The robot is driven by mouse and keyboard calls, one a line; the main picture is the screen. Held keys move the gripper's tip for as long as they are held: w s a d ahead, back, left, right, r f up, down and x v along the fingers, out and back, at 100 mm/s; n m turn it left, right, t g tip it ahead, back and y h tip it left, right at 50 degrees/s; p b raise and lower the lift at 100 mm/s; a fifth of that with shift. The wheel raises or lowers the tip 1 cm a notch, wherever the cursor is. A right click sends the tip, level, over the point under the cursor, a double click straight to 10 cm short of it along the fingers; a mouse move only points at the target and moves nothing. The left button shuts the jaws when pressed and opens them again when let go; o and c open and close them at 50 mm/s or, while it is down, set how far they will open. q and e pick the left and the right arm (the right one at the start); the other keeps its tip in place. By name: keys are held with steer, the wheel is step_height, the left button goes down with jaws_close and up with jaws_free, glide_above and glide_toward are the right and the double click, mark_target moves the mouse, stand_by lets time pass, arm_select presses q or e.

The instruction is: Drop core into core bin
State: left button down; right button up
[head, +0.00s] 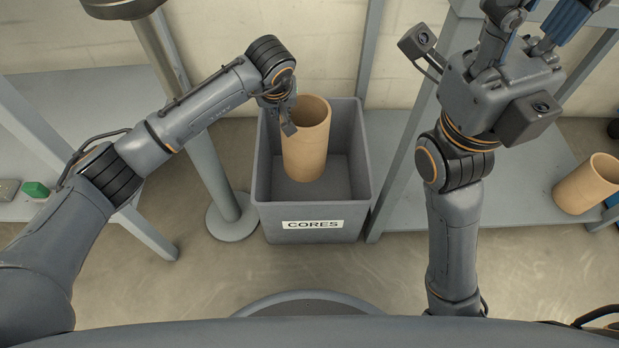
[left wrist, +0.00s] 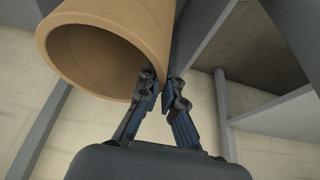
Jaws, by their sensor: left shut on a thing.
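A brown cardboard core (head: 306,140) is upright over the open grey bin labelled CORES (head: 312,238). My left gripper (head: 287,122) is at the core's left side, shut on its wall. In the left wrist view the fingers (left wrist: 162,85) pinch the rim of the core (left wrist: 105,50), one on the inside and one on the outside. The core's lower part shows within the bin's opening; I cannot tell whether it touches the floor. My right gripper (head: 525,30) is raised at the upper right, its fingers partly cut off by the frame edge.
Another brown core (head: 587,184) lies on the low grey shelf (head: 520,205) at the right. A grey post with a round base (head: 232,222) stands just left of the bin. A green item (head: 35,190) lies on the left shelf. The floor before the bin is clear.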

arm_select(q)
steer(key=shift+r, duration=0.1)
steer(key=c, duration=1.4)
jaws_free()
steer(key=shift+c, duration=0.2)
steer(key=v, duration=1.2)
steer(key=shift+s, duration=0.15)
